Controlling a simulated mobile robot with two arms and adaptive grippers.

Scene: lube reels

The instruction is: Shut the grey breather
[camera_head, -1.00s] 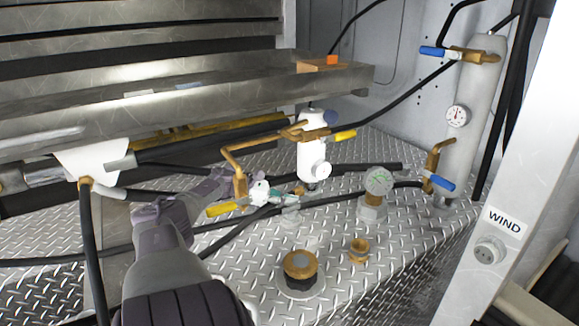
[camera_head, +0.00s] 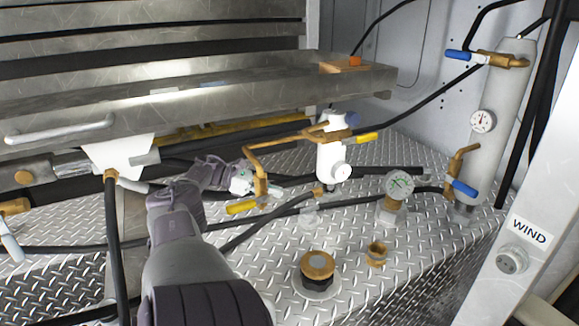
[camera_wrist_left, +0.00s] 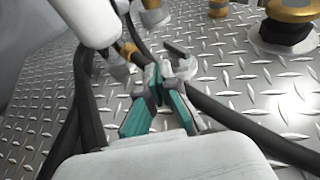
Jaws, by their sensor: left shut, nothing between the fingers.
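Contact with the fitting is not clear. My right gripper is out of view.
A brass pipe with a yellow handle (camera_head: 242,207) is close to the gripper. Black hoses cross the plate. A metal shelf (camera_head: 200,101) overhangs behind.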

